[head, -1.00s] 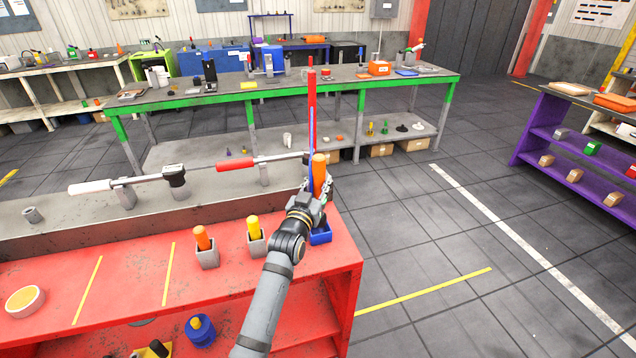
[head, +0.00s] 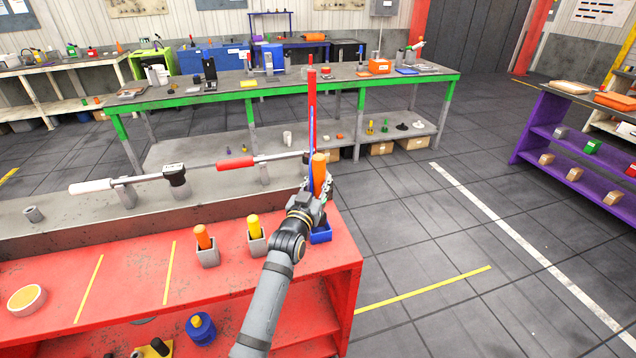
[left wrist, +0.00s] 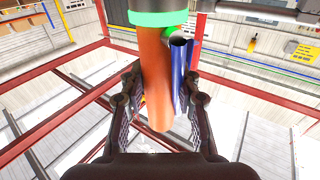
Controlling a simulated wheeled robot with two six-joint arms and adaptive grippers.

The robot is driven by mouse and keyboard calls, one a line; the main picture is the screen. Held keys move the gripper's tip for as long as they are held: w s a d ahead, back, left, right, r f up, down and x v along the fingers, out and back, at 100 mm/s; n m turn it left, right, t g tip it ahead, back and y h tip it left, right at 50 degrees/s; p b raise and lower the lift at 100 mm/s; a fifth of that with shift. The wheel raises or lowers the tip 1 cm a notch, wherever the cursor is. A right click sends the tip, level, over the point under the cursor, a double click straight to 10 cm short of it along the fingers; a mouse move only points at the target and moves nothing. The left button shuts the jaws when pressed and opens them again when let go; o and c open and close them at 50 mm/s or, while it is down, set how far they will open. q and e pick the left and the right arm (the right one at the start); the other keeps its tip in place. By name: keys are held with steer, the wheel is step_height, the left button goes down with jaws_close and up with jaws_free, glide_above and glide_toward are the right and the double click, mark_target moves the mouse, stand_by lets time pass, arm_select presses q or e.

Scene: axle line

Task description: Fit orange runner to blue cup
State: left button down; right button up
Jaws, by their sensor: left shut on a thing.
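An orange cylinder, which I take as the orange runner (head: 319,165), stands upright in my left gripper (head: 318,190). In the left wrist view the runner (left wrist: 157,80) has a green band round its far end and sits between the two fingers of the left gripper (left wrist: 160,105), shut on it. A blue square cup (head: 321,236) shows at the red bench's right corner, just below the gripper and partly hidden by it. I cannot tell whether the runner's lower end touches the cup. My right gripper is in no view.
Grey cups on the red bench (head: 330,262) hold an orange peg (head: 203,238) and a yellow peg (head: 254,228). A tall red rod (head: 311,95) and a blue tube (head: 311,150) rise close beside the runner. Open floor lies to the right.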

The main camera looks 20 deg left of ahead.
arm_select(q)
steer(key=shift+r, duration=0.2)
steer(key=shift+f+b, duration=1.55)
steer(key=shift+f, duration=1.3)
steer(key=c, duration=0.9)
jaws_free()
steer(key=shift+f, duration=0.25)
steer(key=s, duration=1.2)
steer(key=shift+f, duration=0.15)
